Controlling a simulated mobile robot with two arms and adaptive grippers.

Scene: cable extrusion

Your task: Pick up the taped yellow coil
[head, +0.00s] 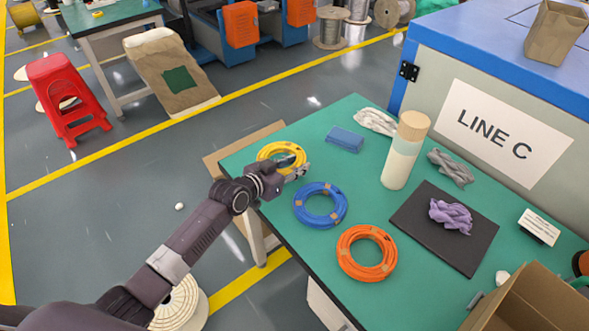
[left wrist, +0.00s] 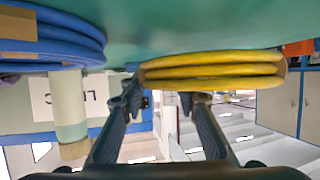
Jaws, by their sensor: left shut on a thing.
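The yellow coil (head: 268,149) is at the left end of the green table, with its near right side partly hidden by my left gripper. My left gripper (head: 298,170) is at the coil's near right edge, shut on it. In the left wrist view, which is upside down, the yellow coil (left wrist: 215,72) shows edge-on at the fingertips (left wrist: 160,100), close to the green surface. I cannot tell whether it is clear of the table. My right gripper is not in view.
A blue coil (head: 320,205) and an orange coil (head: 366,253) lie nearby on the table (head: 290,235). An open cardboard box (head: 535,300) is at the near right.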

